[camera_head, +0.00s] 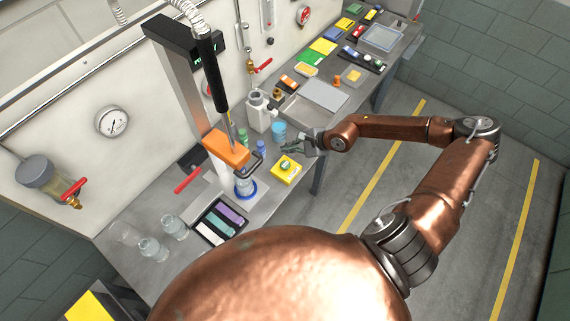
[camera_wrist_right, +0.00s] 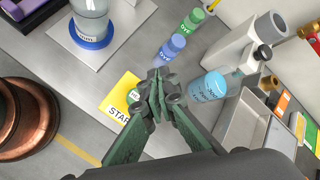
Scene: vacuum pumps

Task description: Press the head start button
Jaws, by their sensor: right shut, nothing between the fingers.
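The head start button is a green knob on a yellow box (camera_head: 286,170) on the bench, right of the stand with the orange head (camera_head: 227,149). In the right wrist view the yellow box (camera_wrist_right: 116,84) shows part of the word START, and a pale green round piece with letters (camera_wrist_right: 134,94) is partly hidden by my fingers. My right gripper (camera_head: 287,147) is shut and empty, just behind the button in the head view. In the wrist view its fingertips (camera_wrist_right: 158,78) overlap the box's right edge; contact cannot be told. My left gripper is not in view.
A light blue container (camera_wrist_right: 208,87), blue and green bottles (camera_wrist_right: 172,47) and a white pump body (camera_head: 262,112) stand near my right gripper. A glass jar (camera_head: 245,187) sits under the orange head. A metal tray (camera_head: 305,105) lies behind. The floor right of the bench is clear.

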